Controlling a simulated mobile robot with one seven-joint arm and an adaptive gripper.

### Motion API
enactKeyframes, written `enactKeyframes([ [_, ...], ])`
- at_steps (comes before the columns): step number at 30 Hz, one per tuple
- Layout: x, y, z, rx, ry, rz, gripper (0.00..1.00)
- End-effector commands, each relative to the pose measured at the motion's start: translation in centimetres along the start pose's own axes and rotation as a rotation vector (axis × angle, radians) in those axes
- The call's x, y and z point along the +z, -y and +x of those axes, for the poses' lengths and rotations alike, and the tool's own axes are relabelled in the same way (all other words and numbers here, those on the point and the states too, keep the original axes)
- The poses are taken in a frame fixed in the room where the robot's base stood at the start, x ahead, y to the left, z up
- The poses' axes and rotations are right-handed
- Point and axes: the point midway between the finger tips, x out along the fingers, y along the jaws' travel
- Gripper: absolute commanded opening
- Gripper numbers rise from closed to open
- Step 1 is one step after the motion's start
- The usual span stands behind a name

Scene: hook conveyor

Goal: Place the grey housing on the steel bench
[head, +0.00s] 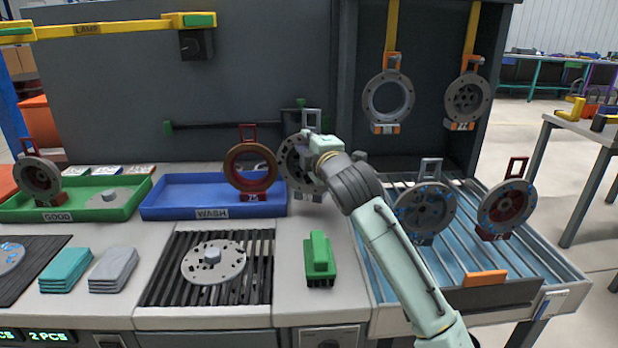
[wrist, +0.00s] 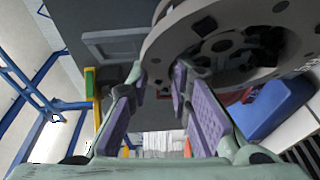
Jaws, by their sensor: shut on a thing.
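My gripper (head: 315,143) is shut on a grey housing (head: 292,168), a round flanged ring with bolt holes and a grey loop handle on top. It stands upright between the wash tray and the slatted rack, partly hidden by my gripper. Its foot is close to the pale bench top (head: 289,245); I cannot tell whether it touches. In the wrist view, the housing's flange (wrist: 165,47) fills the top right, beside the purple-padded fingers of my gripper (wrist: 160,85). The exact grip point is unclear.
A red-centred housing (head: 250,190) stands in the blue wash tray (head: 165,208) at left. Two blue-spotted housings (head: 425,212) (head: 507,208) stand on the slatted rack (head: 385,265). Two more hang from yellow hooks (head: 388,97) (head: 467,98). A green brush (head: 319,258) lies in front.

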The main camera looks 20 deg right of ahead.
Motion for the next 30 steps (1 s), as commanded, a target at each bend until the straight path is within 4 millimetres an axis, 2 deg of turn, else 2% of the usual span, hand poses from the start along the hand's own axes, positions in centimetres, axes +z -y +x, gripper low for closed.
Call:
enactKeyframes([
  [8,0.1,2.0,0.0,0.005,0.0,-0.002,0.0],
  [15,0.2,4.8,0.1,0.006,0.0,-0.001,0.0],
  [26,0.2,5.4,0.2,0.007,-0.001,-0.003,0.0],
  [27,0.2,5.5,0.2,0.002,0.0,-0.001,0.21],
  [30,0.2,5.4,0.2,0.001,0.0,-0.001,0.27],
])
